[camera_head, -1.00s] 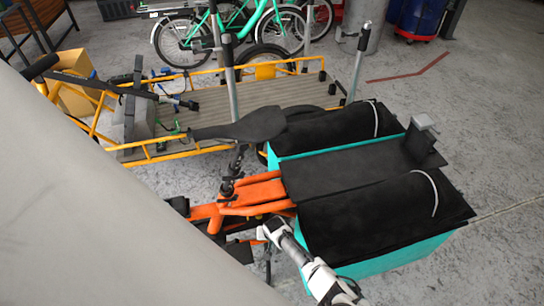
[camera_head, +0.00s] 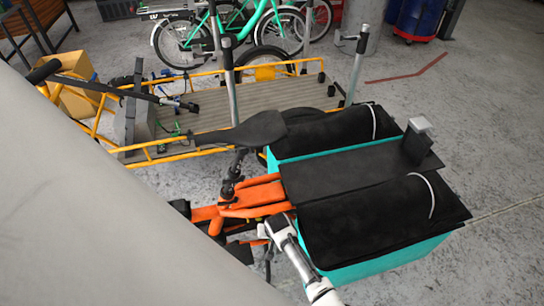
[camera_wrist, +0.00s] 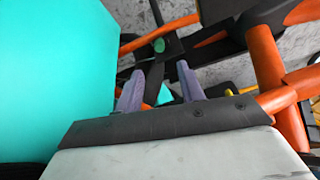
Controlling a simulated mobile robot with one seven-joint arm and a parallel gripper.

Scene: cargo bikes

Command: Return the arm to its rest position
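My gripper (camera_head: 281,226) is at the end of my white arm, low in the head view, beside the orange frame (camera_head: 250,197) of the cargo bike and the front left corner of its teal cargo box (camera_head: 392,262). In the wrist view my gripper (camera_wrist: 160,88) shows two purple-grey fingers standing apart, with nothing visibly held between them. Dark and orange bike parts lie beyond the fingers. A teal panel (camera_wrist: 55,75) fills the left of the wrist view, close to the gripper. I cannot tell whether the gripper touches the bike.
Black covers and a flat black rack (camera_head: 360,167) top the box. A black saddle (camera_head: 250,131) stands left of it. Behind is a yellow-framed bike with a wooden deck (camera_head: 240,103). Green bikes (camera_head: 240,30) stand farther back. Grey floor (camera_head: 470,120) is open at the right.

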